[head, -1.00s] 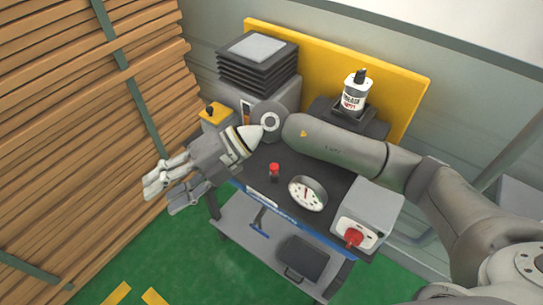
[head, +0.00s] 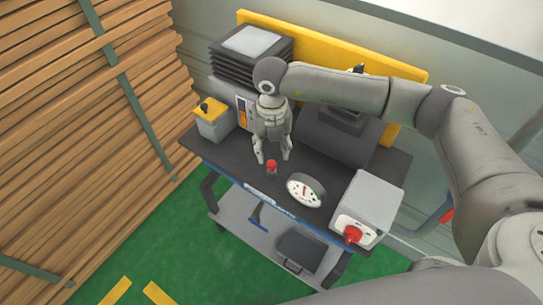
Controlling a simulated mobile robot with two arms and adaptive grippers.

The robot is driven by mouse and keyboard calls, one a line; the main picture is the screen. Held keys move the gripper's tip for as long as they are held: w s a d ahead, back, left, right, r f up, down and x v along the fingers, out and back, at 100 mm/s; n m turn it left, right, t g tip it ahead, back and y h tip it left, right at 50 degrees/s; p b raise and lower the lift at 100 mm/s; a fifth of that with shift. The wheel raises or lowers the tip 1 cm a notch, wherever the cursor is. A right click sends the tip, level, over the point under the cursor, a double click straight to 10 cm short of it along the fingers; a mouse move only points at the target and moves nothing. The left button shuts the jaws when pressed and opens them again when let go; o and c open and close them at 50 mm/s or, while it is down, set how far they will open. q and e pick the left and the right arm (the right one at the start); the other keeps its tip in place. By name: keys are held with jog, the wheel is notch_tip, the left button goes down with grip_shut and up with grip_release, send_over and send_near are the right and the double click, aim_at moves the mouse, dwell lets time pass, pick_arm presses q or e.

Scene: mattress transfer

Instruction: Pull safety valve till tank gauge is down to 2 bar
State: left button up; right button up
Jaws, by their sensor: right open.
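The safety valve, a small post with a red cap (head: 271,165), stands on the dark bench top. The round white tank gauge (head: 305,190) is to its right; its needle shows, but the scale is too small to read. My right gripper (head: 273,160) points down with its fingers apart, just above and behind the red cap in the picture; I cannot tell whether it touches it. My left gripper is not in view.
A grey box with a red knob (head: 352,233) stands at the bench's right end. A yellow-topped box (head: 210,112) is at its left end. Black stacked trays (head: 250,52) and a yellow back panel (head: 400,66) are behind. Stacked planks (head: 80,120) stand at the left.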

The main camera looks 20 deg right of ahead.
aim_at(271, 163)
jog(key=shift+f+p, duration=0.55)
jog(key=shift+f, duration=2.15)
grip_shut()
